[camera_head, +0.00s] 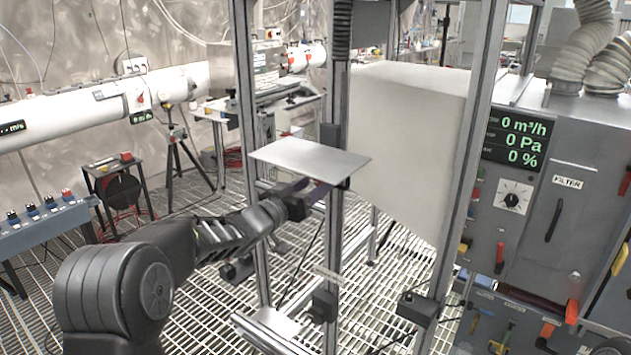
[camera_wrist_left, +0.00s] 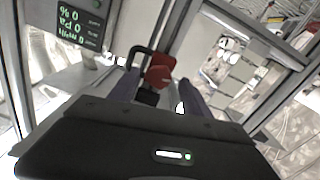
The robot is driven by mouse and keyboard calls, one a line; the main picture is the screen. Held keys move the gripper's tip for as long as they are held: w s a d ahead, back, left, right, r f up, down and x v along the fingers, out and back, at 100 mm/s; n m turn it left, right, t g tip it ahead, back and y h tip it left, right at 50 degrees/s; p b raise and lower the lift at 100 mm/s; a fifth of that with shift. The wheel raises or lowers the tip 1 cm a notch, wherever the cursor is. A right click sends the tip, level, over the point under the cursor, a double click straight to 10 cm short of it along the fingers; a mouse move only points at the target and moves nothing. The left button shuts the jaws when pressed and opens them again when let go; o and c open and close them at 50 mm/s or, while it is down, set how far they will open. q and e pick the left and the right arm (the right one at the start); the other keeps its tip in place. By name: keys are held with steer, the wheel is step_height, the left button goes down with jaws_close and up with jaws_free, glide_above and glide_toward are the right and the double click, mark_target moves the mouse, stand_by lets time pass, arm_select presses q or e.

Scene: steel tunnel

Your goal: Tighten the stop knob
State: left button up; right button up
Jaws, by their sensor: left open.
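My left gripper (camera_head: 309,191) reaches in from the left, just below a flat metal plate (camera_head: 310,158) on the upright frame. In the left wrist view a red knob (camera_wrist_left: 160,72) shows between the two purplish fingers of the same gripper (camera_wrist_left: 158,88), which stand apart on either side of it. I cannot tell whether either finger touches the knob. A black bracket or handle (camera_wrist_left: 138,54) sits beside the knob. In the head view the knob is hidden behind the plate and the gripper. My right gripper is not in view.
Aluminium posts (camera_head: 252,150) stand close around my left gripper. A large pale box-shaped duct (camera_head: 405,140) is behind the frame. A grey cabinet with a display (camera_head: 515,140) reading zeros stands at the right. Grating floor (camera_head: 215,290) is open at the lower left.

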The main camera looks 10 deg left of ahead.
arm_select(q)
steer(key=shift+w+d, duration=0.25)
steer(key=shift+w, duration=0.3)
jaws_close()
